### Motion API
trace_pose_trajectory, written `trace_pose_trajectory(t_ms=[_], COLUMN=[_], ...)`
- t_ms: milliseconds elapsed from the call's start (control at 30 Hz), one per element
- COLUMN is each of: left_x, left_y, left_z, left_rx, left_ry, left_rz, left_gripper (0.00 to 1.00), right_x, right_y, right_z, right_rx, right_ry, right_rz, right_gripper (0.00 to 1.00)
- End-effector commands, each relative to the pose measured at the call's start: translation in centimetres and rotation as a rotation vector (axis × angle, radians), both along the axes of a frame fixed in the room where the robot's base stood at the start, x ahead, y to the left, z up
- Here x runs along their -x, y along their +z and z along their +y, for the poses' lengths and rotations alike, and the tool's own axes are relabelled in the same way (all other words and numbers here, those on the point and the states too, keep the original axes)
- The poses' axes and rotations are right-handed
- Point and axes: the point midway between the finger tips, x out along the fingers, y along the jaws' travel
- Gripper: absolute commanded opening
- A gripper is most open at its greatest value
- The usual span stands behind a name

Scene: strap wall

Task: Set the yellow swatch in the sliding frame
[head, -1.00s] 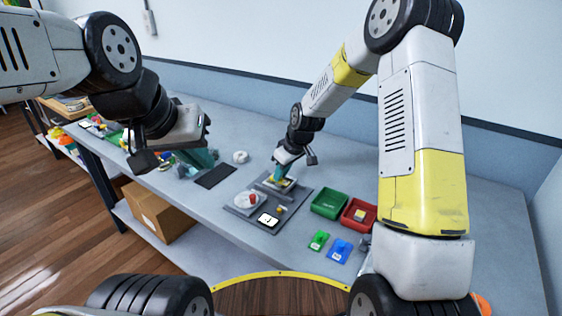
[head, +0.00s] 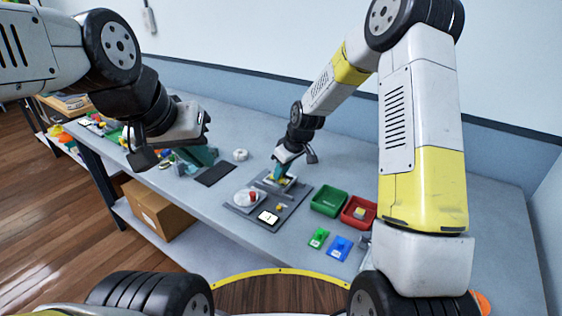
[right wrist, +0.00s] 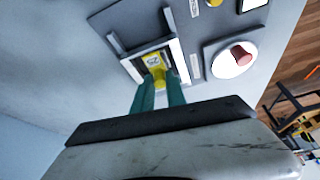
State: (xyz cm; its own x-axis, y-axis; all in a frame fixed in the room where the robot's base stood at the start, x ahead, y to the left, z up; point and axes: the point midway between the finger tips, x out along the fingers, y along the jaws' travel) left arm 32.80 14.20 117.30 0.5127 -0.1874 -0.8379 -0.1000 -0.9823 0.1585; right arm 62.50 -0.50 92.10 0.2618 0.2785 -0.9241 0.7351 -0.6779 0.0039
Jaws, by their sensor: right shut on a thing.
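The yellow swatch (right wrist: 155,66) is between the teal fingers of my right gripper (right wrist: 160,84), which is shut on it. It carries a pale label with a dark mark. The sliding frame (right wrist: 122,59), with dark rails and a white inner border, lies around and under the swatch in the right wrist view. I cannot tell whether the swatch is fully seated. In the head view my right gripper (head: 281,174) is low over the far part of the grey board (head: 241,212). My left gripper (head: 197,157) is raised over the table's left part; its opening is unclear.
On the board are a white disc with a red knob (head: 252,196) and a white card (head: 268,217). A green tray (head: 327,203) and a red tray (head: 350,219) stand to the right. Green (head: 318,238) and blue (head: 340,248) pieces lie in front.

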Motion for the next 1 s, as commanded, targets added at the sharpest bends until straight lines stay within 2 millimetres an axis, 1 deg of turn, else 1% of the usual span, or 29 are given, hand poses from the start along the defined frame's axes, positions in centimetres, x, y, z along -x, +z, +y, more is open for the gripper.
trace_pose_trajectory(t_ms=[233,267,300,367,400,600,667,700,1000], left_x=[0.00,0.00,0.00,0.00,0.00,0.00,0.00,0.00,0.00], left_y=[0.00,0.00,0.00,0.00,0.00,0.00,0.00,0.00,0.00], left_z=[0.00,0.00,0.00,0.00,0.00,0.00,0.00,0.00,0.00], left_rx=[0.000,0.000,0.000,0.000,0.000,0.000,0.000,0.000,0.000], left_ry=[0.000,0.000,0.000,0.000,0.000,0.000,0.000,0.000,0.000], left_rz=[0.000,0.000,0.000,0.000,0.000,0.000,0.000,0.000,0.000], left_gripper=[0.07,0.07,0.07,0.07,0.07,0.07,0.07,0.07,0.07], right_x=[0.00,0.00,0.00,0.01,0.01,0.00,0.00,0.00,-0.01], right_y=[-0.09,-0.09,-0.09,-0.09,-0.09,-0.08,-0.09,-0.09,-0.05], right_z=[0.01,0.01,0.01,0.01,0.01,0.02,0.01,0.01,0.01], right_rx=[0.000,0.000,0.000,0.000,0.000,0.000,0.000,0.000,0.000], right_ry=[0.000,0.000,0.000,0.000,0.000,0.000,0.000,0.000,0.000], right_rz=[0.000,0.000,0.000,0.000,0.000,0.000,0.000,0.000,0.000], right_gripper=[0.00,0.18,0.26,0.38,0.42,0.42,0.52,0.60,0.60])
